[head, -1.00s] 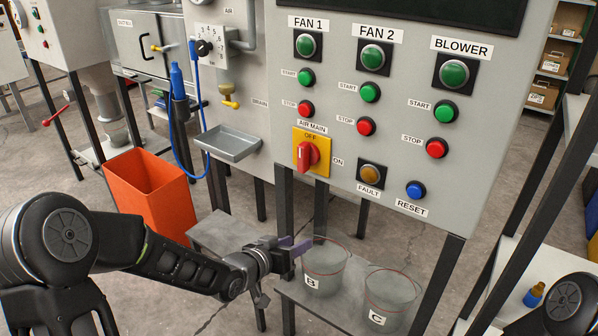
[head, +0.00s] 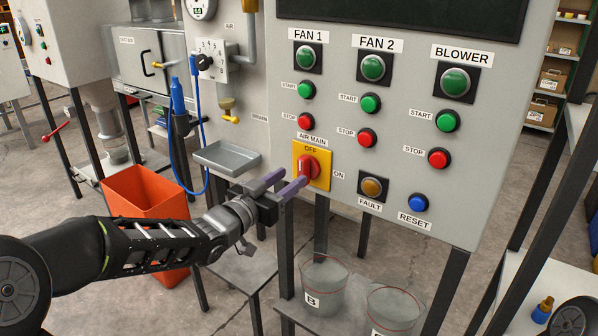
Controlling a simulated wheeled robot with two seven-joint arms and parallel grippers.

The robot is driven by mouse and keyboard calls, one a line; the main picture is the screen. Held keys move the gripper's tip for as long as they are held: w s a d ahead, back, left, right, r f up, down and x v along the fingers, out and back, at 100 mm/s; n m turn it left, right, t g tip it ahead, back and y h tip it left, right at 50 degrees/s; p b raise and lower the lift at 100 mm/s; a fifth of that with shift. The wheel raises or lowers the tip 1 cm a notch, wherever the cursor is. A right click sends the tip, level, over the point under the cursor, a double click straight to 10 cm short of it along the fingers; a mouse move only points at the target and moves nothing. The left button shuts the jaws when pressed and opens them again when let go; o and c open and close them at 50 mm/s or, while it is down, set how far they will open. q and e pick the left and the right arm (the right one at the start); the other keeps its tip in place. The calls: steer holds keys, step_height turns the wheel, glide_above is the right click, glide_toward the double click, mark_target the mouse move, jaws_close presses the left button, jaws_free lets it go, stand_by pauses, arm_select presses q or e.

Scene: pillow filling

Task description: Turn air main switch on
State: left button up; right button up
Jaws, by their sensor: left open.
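The knob's handle looks upright, in line with OFF. My left gripper (head: 284,182) is open, with its two purple-grey fingers pointing at the knob from the left and below. One fingertip overlaps the knob's lower left in the picture; I cannot tell whether it touches. My right gripper is out of view.
Start and stop buttons (head: 368,103) sit above and to the right of the switch. The fault lamp (head: 372,187) and blue reset button (head: 418,202) are at lower right. A metal tray (head: 228,158) juts out at left. Buckets (head: 325,285) stand on a shelf below.

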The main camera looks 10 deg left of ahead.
mark_target(300, 171)
arm_select(q)
steer(key=shift+x, duration=2.4)
steer(key=shift+c, duration=0.3)
jaws_close()
